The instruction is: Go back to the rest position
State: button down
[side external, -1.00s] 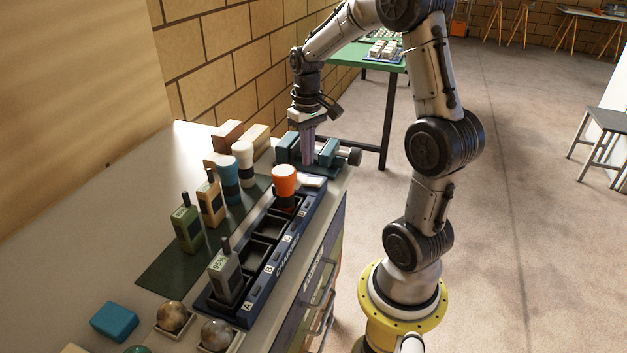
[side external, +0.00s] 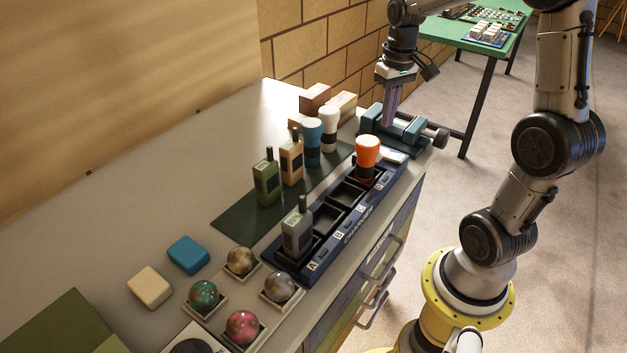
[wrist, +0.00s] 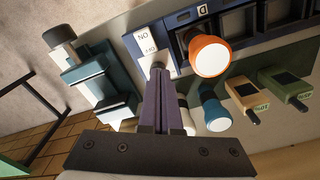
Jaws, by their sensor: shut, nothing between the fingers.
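My gripper (side external: 388,124) is shut and empty, its purple-grey fingers pointing down above the teal vise (side external: 374,118) at the far end of the workbench. In the wrist view my gripper's fingers (wrist: 158,72) lie together, with their tips near the white card beside the charger. The vise (wrist: 90,75) shows to their left. The dark charger rack (side external: 350,240) runs along the bench's front edge. A grey radio (side external: 297,235) stands in it by the A mark. An orange-topped torch (side external: 367,150) stands toward its far end.
A dark green mat (side external: 243,222) holds a green radio (side external: 266,183), a tan radio (side external: 291,160), a blue torch (side external: 312,140) and a white torch (side external: 329,125). Blocks stand behind them. Several marbled balls sit nearer. A green table (side external: 470,38) is beyond the vise.

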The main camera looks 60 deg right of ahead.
jog(key=a+r, duration=0.1)
jog(key=a, duration=0.1)
jog(key=a+r+n+t, duration=0.1)
jog(key=a+r, duration=0.1)
jog(key=a, duration=0.1)
jog(key=a+r+n, duration=0.1)
jog(key=a+r, duration=0.1)
jog(key=shift+s+a+r+t, duration=0.15)
jog(key=shift+s+a+t, duration=0.2)
jog(key=shift+t, duration=0.05)
jog(key=s+a+f+n+t, duration=0.1)
jog(key=s+a+n+t, duration=0.2)
jog(key=s+a, duration=0.7)
jog(key=shift+s+a, duration=0.35)
jog(key=shift+s, duration=0.35)
